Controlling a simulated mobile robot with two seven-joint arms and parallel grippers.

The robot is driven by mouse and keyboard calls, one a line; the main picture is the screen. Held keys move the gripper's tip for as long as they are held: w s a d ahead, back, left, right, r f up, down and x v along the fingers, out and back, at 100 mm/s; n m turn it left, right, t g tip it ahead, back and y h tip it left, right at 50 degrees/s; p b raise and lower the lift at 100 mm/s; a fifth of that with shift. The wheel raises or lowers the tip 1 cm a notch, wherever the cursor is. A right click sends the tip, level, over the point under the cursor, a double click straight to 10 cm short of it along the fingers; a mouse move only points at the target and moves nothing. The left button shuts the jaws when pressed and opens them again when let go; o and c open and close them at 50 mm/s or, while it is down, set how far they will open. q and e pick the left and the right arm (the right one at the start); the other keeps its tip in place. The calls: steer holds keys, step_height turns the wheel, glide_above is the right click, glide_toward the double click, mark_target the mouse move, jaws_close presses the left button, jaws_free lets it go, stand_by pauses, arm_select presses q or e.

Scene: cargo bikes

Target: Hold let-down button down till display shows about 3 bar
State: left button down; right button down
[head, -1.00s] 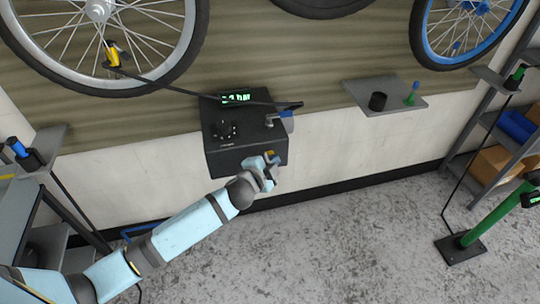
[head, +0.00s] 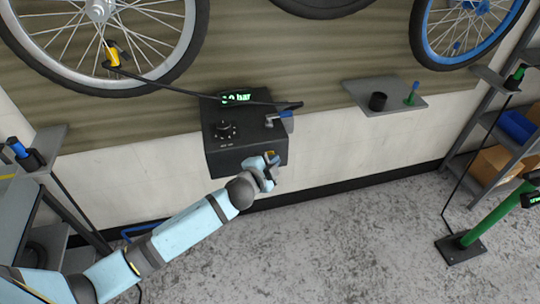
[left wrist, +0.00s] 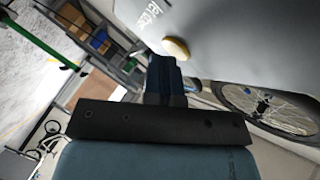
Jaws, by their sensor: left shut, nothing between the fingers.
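The black inflator box (head: 246,157) is on the wall below the wheels. Its lit green display (head: 236,98) ends in ".0 bar"; the first digit is too unclear to read. A round yellowish button (left wrist: 176,48), probably the let-down button, shows on a grey face in the left wrist view. My left gripper (head: 271,165) is at the box's lower right corner, shut and empty. Its dark blue fingers (left wrist: 165,78) point up close to the button; I cannot tell whether they touch it. My right gripper is not in view.
A black knob (head: 226,130) and a blue-tipped lever (head: 284,116) are on the box. A black hose (head: 178,88) runs across it from the yellow valve head (head: 112,57). A grey shelf (head: 350,91) is right of it. A green stand (head: 486,223) stands right.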

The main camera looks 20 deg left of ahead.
arm_select(q)
steer(key=shift+s+d, duration=0.45)
steer(key=shift+s, duration=0.25)
steer(key=s+d, duration=0.2)
steer(key=s+p, duration=0.1)
steer(key=s, duration=0.1)
steer(key=shift+s+d, duration=0.1)
steer(key=shift+d, duration=0.3)
